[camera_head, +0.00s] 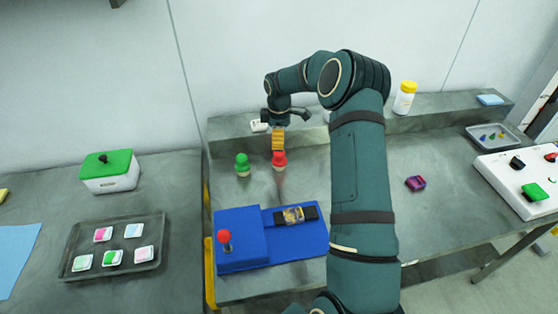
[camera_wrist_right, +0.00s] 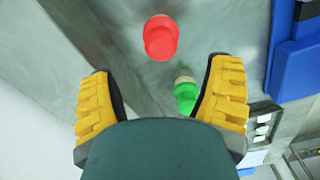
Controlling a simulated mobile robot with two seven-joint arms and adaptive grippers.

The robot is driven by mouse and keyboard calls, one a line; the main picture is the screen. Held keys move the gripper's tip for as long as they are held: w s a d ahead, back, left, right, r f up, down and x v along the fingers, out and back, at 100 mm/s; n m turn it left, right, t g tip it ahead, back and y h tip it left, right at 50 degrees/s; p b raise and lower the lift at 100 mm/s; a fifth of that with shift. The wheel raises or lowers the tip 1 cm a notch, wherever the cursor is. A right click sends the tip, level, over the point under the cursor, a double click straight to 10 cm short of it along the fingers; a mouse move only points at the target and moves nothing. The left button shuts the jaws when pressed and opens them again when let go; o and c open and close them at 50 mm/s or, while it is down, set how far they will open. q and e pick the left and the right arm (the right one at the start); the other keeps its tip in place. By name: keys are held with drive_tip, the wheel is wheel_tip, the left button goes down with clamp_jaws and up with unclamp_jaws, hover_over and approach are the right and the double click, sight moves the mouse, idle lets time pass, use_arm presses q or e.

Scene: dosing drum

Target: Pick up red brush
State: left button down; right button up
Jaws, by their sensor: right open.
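The red brush (camera_head: 279,157) stands upright on the grey bench, with a red top and a pale lower part. My right gripper (camera_head: 278,141) is open just above and behind it, its yellow fingers overlapping the brush's top in the head view. In the right wrist view the red brush (camera_wrist_right: 160,38) lies beyond the open fingertips (camera_wrist_right: 164,70), roughly in line with the gap between them. Nothing is held. I cannot tell whether a finger touches it. My left gripper does not show.
A green brush (camera_head: 243,163) stands close beside the red one, and it also shows near a finger in the wrist view (camera_wrist_right: 186,96). A blue device (camera_head: 240,243) with a red knob lies in front. A raised ledge (camera_head: 230,127) runs behind. A purple block (camera_head: 415,184) lies right.

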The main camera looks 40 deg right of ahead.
sight(279, 153)
drive_tip(key=shift+f, duration=3.45)
drive_tip(key=shift+r, duration=0.1)
drive_tip(key=c, duration=1.3)
